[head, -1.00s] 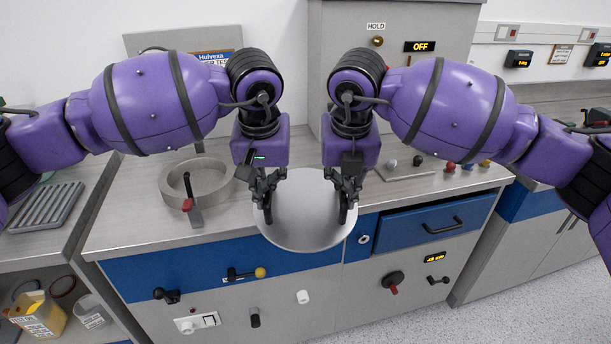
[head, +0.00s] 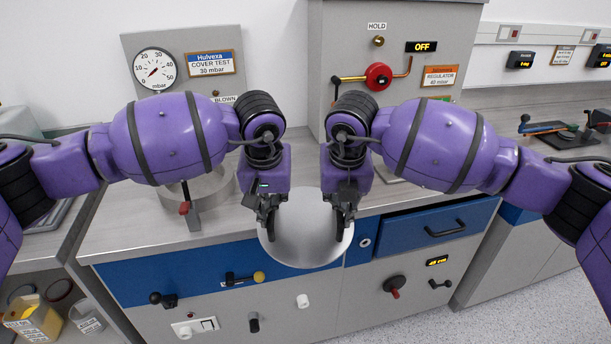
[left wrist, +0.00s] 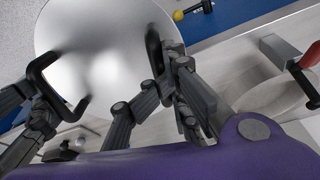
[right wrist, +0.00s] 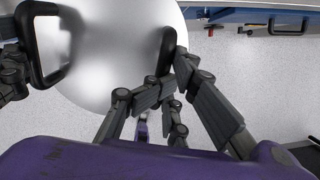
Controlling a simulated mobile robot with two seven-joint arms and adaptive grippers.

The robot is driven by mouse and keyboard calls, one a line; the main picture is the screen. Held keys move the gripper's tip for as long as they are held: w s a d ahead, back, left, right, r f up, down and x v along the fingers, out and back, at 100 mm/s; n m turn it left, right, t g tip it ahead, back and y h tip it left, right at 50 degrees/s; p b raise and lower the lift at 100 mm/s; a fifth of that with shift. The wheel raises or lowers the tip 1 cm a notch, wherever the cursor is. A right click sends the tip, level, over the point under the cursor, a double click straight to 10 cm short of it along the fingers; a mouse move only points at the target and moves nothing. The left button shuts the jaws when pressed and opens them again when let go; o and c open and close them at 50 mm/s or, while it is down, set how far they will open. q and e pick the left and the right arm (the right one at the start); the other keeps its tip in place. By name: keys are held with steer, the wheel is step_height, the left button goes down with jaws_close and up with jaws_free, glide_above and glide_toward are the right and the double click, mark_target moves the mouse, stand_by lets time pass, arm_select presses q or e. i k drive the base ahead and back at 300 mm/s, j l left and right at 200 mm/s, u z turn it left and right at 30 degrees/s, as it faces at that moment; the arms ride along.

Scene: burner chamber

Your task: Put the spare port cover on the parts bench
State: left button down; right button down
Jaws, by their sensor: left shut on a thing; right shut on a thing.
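The port cover (head: 304,240) is a round, pale grey metal disc with two black handles. It hangs in front of the bench's front edge, over the blue drawer band. My left gripper (head: 266,214) is shut on its left handle, and my right gripper (head: 345,212) is shut on its right handle. The disc also fills much of the left wrist view (left wrist: 95,55) and the right wrist view (right wrist: 110,45). The grey bench (head: 120,240) has a clear front edge on its left part. I cannot tell which surface is the parts bench.
A metal ring with a red-tipped clamp (head: 186,207) stands on the bench behind my left arm. A gauge panel (head: 155,72) and a grey cabinet with a red valve (head: 379,76) stand behind. Knobs and a yellow-ended lever (head: 258,277) stick out of the front.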

mark_target(306, 174)
steer(key=i, duration=0.95)
